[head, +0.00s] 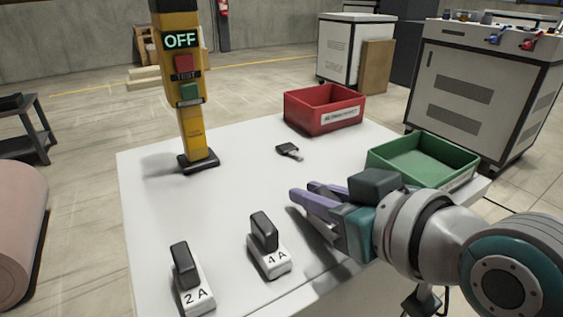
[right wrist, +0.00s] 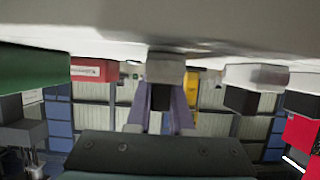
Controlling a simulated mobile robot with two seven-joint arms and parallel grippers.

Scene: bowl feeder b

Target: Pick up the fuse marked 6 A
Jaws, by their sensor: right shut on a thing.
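My right gripper (head: 302,194) is over the right part of the white table, its purple fingers pointing left. In the right wrist view its fingers (right wrist: 160,118) are shut on the dark handle of a fuse (right wrist: 180,69) with a pale base. That base is close to the tabletop; I cannot tell if it touches. No marking shows on this fuse, and the gripper hides it in the head view. A fuse marked 4 A (head: 268,262) and a fuse marked 2 A (head: 195,295) stand upright to the left. My left gripper is not in view.
A green bin (head: 462,157) stands just beyond my right gripper. A red bin (head: 310,109) is at the table's back. A yellow post (head: 196,127) showing OFF stands at the left. A small dark object (head: 288,149) lies mid-table (head: 220,200), with clear room around it.

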